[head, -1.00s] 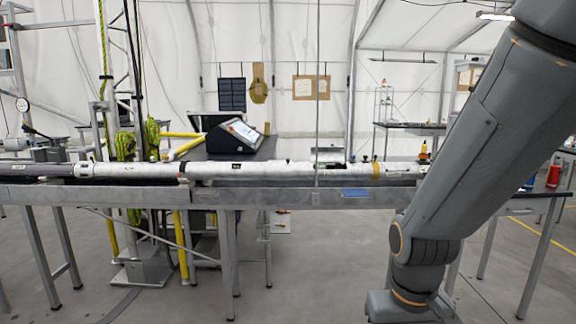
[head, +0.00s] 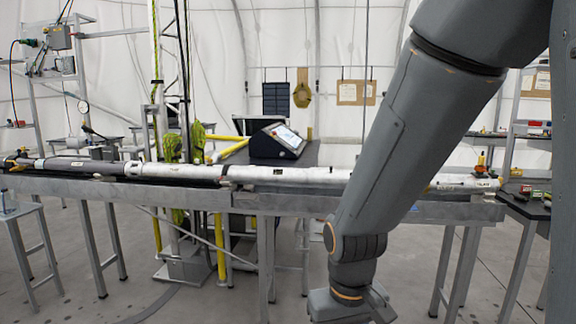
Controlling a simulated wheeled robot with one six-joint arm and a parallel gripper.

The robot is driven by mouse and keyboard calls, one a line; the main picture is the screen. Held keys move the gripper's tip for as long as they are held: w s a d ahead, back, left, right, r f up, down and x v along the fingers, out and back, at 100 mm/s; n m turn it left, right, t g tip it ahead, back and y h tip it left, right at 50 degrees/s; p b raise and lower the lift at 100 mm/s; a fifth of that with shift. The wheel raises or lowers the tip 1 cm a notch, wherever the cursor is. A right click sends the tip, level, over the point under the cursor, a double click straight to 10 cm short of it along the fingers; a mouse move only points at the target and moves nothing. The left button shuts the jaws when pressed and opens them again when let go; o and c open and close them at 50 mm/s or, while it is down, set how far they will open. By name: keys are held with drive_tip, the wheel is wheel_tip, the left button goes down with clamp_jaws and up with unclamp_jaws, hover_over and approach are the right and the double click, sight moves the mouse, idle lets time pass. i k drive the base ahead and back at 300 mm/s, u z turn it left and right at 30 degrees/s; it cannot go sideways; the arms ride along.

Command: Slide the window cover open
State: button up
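A long white and grey tube assembly (head: 285,174) lies along a grey metal beam bench (head: 280,203) that runs across the view. I cannot make out a window cover on it. My arm crosses the right half of the view, in front of the bench, and hides part of the tube. Its lowest visible part hangs at the bottom, below the bench top. My gripper is out of the picture, so I cannot see its fingers or whether it holds anything.
A console with a lit screen (head: 279,140) stands on a dark table behind the tube. A small stool-like table (head: 22,214) is at the left, and a dark side table (head: 528,208) at the right. The grey floor (head: 170,306) in front of the bench is open.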

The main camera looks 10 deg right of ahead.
sight(318, 175)
drive_tip(key=i, duration=1.45)
drive_tip(key=z, duration=0.7)
